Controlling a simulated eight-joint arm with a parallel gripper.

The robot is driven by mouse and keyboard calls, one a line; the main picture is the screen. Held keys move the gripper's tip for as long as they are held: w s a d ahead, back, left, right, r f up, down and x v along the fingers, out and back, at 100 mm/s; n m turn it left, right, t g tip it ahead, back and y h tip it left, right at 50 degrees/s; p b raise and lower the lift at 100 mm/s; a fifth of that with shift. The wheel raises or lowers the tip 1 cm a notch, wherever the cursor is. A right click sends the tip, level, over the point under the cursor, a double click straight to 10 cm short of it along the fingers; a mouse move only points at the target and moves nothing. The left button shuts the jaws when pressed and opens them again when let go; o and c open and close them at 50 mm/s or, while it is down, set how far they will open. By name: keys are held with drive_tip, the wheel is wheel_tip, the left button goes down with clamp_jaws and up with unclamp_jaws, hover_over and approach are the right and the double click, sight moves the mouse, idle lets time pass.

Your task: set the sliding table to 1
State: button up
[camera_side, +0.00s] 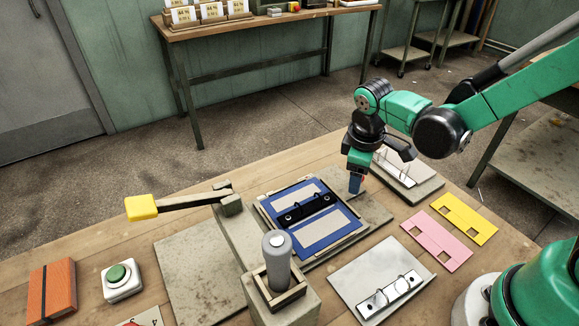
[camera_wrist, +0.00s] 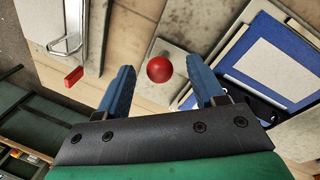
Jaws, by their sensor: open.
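The likely sliding table is a grey plate (camera_side: 375,212) with a blue-covered board case (camera_side: 320,236) in a low wooden frame; no number marks on it are readable. A red ball knob (camera_wrist: 159,69) shows in the wrist view on a grey strip (camera_wrist: 177,62). My gripper (camera_side: 356,186) is at the back right corner of that plate in the side view. In the wrist view my gripper (camera_wrist: 160,84) is open, with a blue finger on each side of the knob; whether they touch it I cannot tell. The knob is hidden in the side view.
A yellow-ended lever (camera_side: 141,207) and a grey-handled post (camera_side: 277,258) stand left and in front. A ring mechanism plate (camera_side: 350,278), pink card (camera_side: 436,239), yellow card (camera_side: 464,218), green button (camera_side: 118,275) and orange book (camera_side: 51,291) lie around.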

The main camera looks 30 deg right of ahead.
clamp_jaws()
idle(1.4)
